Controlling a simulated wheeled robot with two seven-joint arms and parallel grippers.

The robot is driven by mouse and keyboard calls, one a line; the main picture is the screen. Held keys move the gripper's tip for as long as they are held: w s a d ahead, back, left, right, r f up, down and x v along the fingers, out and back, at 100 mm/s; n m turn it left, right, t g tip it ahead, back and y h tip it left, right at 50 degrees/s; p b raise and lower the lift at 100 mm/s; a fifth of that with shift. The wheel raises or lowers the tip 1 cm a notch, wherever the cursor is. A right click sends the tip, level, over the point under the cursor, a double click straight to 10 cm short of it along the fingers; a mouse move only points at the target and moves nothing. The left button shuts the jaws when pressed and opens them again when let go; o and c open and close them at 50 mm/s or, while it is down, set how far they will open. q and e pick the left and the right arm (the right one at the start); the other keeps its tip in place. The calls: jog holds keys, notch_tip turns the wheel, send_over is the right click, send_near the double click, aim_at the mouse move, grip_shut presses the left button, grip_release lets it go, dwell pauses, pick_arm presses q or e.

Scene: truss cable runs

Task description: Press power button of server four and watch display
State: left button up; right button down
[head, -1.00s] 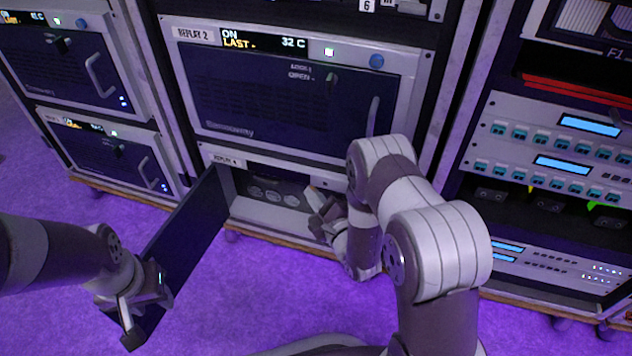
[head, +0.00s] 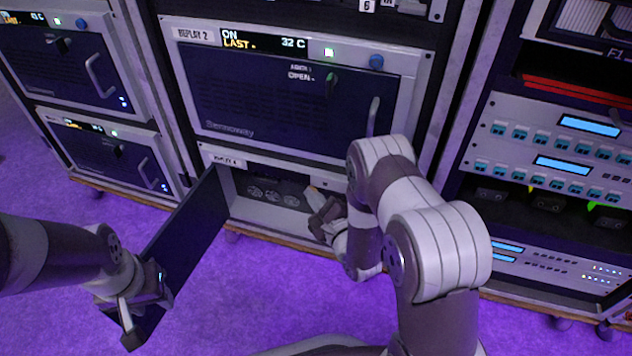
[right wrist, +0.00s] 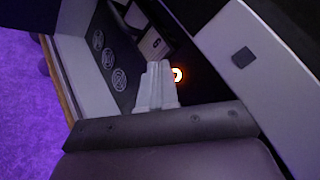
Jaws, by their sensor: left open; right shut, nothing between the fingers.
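Server four is the low unit labelled REPLAY 4 (head: 226,161) in the middle rack. Its dark front door (head: 190,222) stands swung open to the left, with round fan grilles visible inside. My right gripper (head: 317,197) is shut and empty, reaching into the opening. In the right wrist view its closed fingertips (right wrist: 159,68) are beside a glowing orange-white round light (right wrist: 177,75); I cannot tell whether they touch. My left gripper (head: 145,313) is open at the door's outer lower end. No lit display on server four is visible; my right arm hides part of its front.
Above is the REPLAY 2 server (head: 290,95), whose display (head: 264,41) reads ON, LAST and 32 C. Two more servers stand in the left rack, and a patch rack (head: 550,140) stands at the right. Purple floor (head: 230,300) is open in front.

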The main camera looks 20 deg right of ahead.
dwell(0.8)
jog(key=shift+w+d, duration=0.25)
jog(key=shift+w, duration=0.1)
jog(key=shift+w+d, duration=0.15)
jog(key=shift+w, duration=0.05)
dwell(0.4)
